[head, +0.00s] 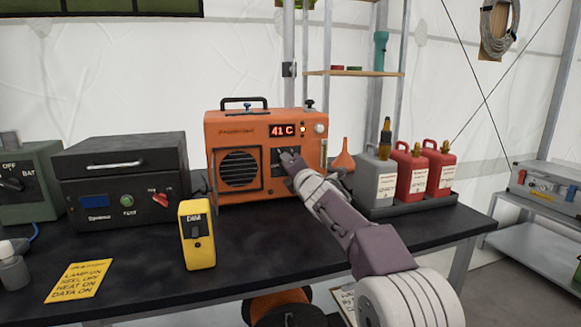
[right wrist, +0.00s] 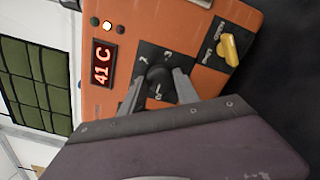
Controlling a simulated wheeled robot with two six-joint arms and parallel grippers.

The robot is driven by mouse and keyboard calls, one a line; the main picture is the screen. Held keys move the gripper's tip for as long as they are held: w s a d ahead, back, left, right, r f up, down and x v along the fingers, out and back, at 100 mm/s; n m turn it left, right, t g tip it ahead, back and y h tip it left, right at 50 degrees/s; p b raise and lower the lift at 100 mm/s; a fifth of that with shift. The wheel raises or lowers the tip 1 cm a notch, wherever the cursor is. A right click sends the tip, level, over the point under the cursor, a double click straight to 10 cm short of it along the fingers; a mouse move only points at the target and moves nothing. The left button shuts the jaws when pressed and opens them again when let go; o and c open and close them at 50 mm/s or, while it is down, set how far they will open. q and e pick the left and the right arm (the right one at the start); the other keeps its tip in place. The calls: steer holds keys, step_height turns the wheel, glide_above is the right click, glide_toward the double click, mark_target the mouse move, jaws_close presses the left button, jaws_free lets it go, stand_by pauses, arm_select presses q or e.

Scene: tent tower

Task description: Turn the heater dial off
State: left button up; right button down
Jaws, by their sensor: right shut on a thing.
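The orange heater (head: 226,131) stands on the black table, and its display (head: 283,131) reads 41 C. The heater dial (right wrist: 158,83) is a dark round knob on a black plate in the right wrist view. My right gripper (head: 288,155) reaches the heater's front from the right and hides most of the dial in the head view. In the right wrist view its two fingers (right wrist: 157,90) are on either side of the dial, shut on it. The dial's exact pointer setting is hard to read. My left gripper is not in view.
A yellow switch (right wrist: 231,48) sits beside the dial plate. A dark box (head: 118,160) stands left; red cans (head: 410,172) stand right.

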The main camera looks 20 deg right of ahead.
steer(key=shift+f, duration=0.1)
steer(key=c, duration=0.9)
jaws_free()
steer(key=shift+s, duration=0.1)
steer(key=s+b, duration=0.2)
steer(key=s, duration=0.7)
steer(key=shift+d, duration=0.15)
